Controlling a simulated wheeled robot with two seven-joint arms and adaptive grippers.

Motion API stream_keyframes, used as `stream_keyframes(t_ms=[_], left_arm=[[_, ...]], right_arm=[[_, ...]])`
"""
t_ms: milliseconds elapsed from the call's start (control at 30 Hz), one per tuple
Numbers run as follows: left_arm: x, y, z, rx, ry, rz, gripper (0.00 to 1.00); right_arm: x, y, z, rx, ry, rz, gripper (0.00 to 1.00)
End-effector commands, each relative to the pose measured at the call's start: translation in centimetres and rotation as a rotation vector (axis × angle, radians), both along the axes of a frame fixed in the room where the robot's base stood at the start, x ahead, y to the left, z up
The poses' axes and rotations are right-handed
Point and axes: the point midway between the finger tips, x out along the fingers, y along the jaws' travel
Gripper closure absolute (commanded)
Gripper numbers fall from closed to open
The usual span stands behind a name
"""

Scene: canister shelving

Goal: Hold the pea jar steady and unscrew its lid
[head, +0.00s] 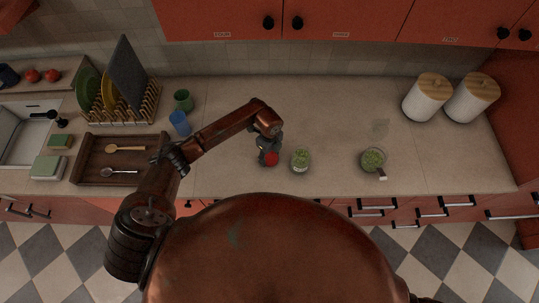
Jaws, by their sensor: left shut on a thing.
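The pea jar (300,161) stands upright on the counter. Green peas show in it and no lid is visible on its top. My left gripper (270,157) is just left of the jar, pointing down and apart from it. It is shut on a small red round thing that looks like the lid (271,159). The fingers partly hide this thing. My right gripper is out of view, and nothing of it shows at the jar.
A small pan (373,159) with green contents sits right of the jar. A blue cup (180,122), a green cup (183,100), a dish rack (122,105) and a wooden tray (84,160) are left.

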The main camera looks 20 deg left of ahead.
Motion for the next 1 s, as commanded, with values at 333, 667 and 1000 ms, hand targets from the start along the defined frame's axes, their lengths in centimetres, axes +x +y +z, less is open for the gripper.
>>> stream_keyframes(t_ms=[333,667,1000], left_arm=[[0.0,0.0,-0.3,0.000,0.000,0.000,0.44],[0.0,0.0,-0.2,0.000,0.000,0.000,0.33],[0.2,0.0,2.6,0.000,-0.006,-0.002,0.33]], right_arm=[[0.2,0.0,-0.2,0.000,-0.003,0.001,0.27],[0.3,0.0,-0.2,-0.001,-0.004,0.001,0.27],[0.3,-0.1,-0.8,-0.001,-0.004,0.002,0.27]])
